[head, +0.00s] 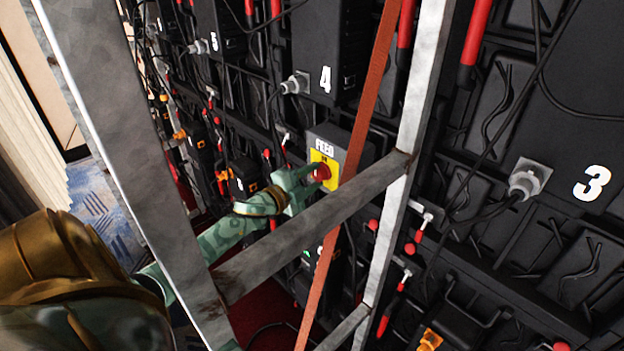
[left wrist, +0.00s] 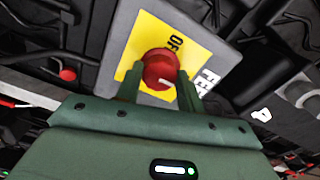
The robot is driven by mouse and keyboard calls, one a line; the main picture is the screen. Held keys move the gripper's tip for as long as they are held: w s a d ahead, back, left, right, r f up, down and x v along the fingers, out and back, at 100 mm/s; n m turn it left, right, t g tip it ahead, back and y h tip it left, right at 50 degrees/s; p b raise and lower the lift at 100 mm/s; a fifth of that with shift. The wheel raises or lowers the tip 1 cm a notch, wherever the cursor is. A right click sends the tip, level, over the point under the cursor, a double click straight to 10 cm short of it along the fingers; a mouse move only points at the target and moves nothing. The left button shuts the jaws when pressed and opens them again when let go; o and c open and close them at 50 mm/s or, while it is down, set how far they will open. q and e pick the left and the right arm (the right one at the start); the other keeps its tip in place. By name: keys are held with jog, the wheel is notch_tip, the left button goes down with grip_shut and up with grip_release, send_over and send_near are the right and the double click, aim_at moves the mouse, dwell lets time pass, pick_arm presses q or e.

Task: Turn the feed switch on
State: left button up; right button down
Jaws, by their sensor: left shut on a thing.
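The feed switch is a red round knob (left wrist: 160,68) on a yellow plate (left wrist: 200,52), fixed to a grey box (left wrist: 118,50) marked FEED. In the left wrist view a white mark shows on the knob, and letters reading "OF" or "OFF" show on the plate beside it. In the head view the yellow plate (head: 331,160) sits at the middle of the wall. My left gripper (head: 312,180) reaches it through the metal frame. Its two fingers (left wrist: 158,88) are shut on the red knob, one on each side. My right gripper is in neither view.
A grey metal frame (head: 310,222) stands before the wall, its crossbar just below my left gripper. An orange-brown strap (head: 365,110) runs diagonally close to the switch. Black panels numbered 3 (head: 592,183), 4 (head: 326,80) and 5, with cables and red handles, crowd around.

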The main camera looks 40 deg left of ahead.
pick_arm(q)
jog(key=shift+f, duration=0.1)
dwell(0.5)
jog(key=o, duration=1)
jog(key=s+a, duration=0.1)
jog(key=s, duration=1.5)
jog(key=shift+s+a, duration=0.15)
jog(key=shift+a, duration=0.05)
